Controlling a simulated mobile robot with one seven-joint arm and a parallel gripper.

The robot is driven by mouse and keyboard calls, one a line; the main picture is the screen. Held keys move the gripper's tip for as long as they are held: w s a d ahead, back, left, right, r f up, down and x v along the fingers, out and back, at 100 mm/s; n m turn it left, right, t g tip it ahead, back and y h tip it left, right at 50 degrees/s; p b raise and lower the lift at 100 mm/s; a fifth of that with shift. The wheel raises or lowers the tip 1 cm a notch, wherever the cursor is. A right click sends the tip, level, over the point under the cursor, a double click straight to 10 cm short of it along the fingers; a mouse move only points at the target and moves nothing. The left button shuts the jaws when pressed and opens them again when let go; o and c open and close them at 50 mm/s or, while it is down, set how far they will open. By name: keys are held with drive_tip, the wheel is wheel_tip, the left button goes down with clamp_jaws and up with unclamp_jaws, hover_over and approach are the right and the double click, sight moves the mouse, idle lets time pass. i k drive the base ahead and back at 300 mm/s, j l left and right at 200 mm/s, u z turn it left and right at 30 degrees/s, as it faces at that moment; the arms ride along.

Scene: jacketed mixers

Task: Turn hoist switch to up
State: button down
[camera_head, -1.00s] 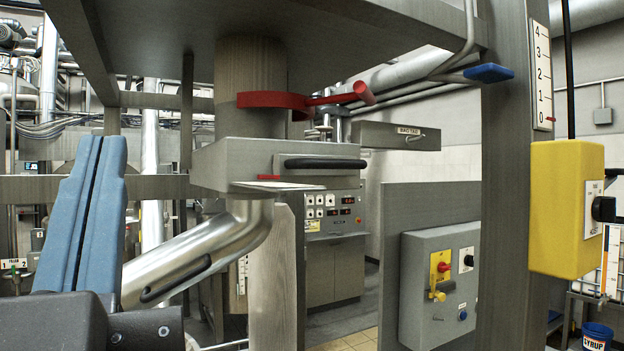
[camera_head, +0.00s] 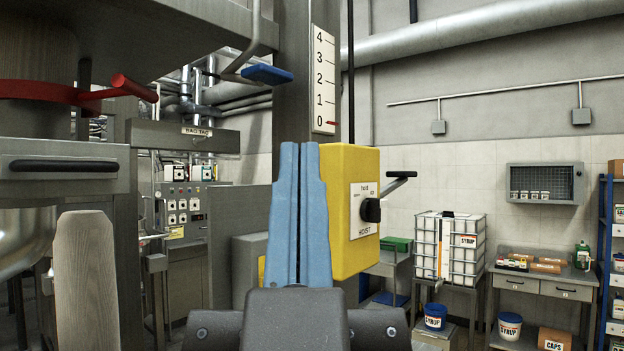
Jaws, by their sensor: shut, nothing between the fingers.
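The yellow hoist box (camera_head: 343,225) is fixed on the grey post, right of centre in the head view. On its right face is a white plate labelled HOIST with the black hoist switch knob (camera_head: 371,210); the plate's small marks around the knob are hard to read. My gripper (camera_head: 299,150), with two blue fingers, is shut and empty. It points up and stands in front of the box's left part in the picture, left of the knob. I cannot tell whether it touches the box; the knob is clear of it.
A grey crank handle (camera_head: 400,176) sticks out right of the box. A scale (camera_head: 323,80) marked 0 to 4 is on the post above, with a blue lever (camera_head: 268,74) beside it. A red-handled clamp (camera_head: 130,88) is at left.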

sight(370, 208)
drive_tip(key=z, duration=0.15)
drive_tip(key=i+l, duration=0.25)
drive_tip(key=l, duration=0.15)
drive_tip(key=i+l, duration=0.5)
drive_tip(key=l, duration=0.25)
drive_tip(key=j+u, duration=0.05)
